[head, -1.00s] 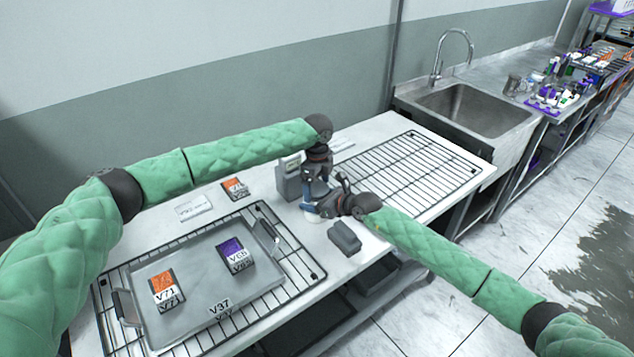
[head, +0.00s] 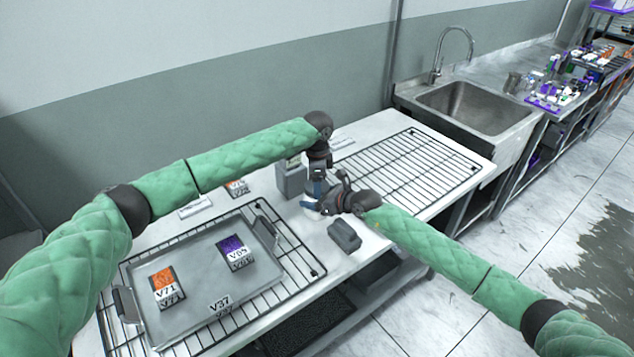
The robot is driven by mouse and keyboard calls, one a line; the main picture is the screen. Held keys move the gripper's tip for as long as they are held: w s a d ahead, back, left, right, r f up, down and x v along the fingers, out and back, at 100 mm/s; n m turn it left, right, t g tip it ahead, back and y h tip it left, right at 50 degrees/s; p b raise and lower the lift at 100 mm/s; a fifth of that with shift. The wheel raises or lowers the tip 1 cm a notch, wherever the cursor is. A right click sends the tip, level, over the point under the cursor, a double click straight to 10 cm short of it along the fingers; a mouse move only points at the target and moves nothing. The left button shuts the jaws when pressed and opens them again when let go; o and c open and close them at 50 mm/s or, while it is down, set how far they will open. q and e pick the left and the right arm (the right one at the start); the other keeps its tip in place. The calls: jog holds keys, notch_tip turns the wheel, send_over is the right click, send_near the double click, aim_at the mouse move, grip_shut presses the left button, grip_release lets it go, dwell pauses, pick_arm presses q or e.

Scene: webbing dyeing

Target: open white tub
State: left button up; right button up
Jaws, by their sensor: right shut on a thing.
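The white tub (head: 312,212) stands on the white table, mostly hidden by my two grippers, with only a little of its white side showing low down. My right gripper (head: 328,203) comes in from the right and is shut on the tub at its side. My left gripper (head: 317,186) points down from above onto the top of the tub. Its fingertips overlap the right gripper, so I cannot tell whether it is open or shut. The tub's lid is hidden.
A grey tray (head: 200,318) marked V37 with an orange-labelled packet (head: 163,281) and a purple-labelled packet (head: 233,248) sits on a wire rack at left. A grey box (head: 291,178) stands behind the grippers. A dark grey block (head: 344,236) lies in front. An empty wire rack (head: 415,172) is at right.

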jog(key=shift+s+a, duration=0.1)
jog(key=shift+a, duration=0.05)
pick_arm(q)
jog(key=o, duration=1)
jog(key=shift+c, duration=0.2)
jog(key=shift+o, duration=0.6)
jog(key=shift+d, duration=0.1)
jog(key=shift+s, duration=0.1)
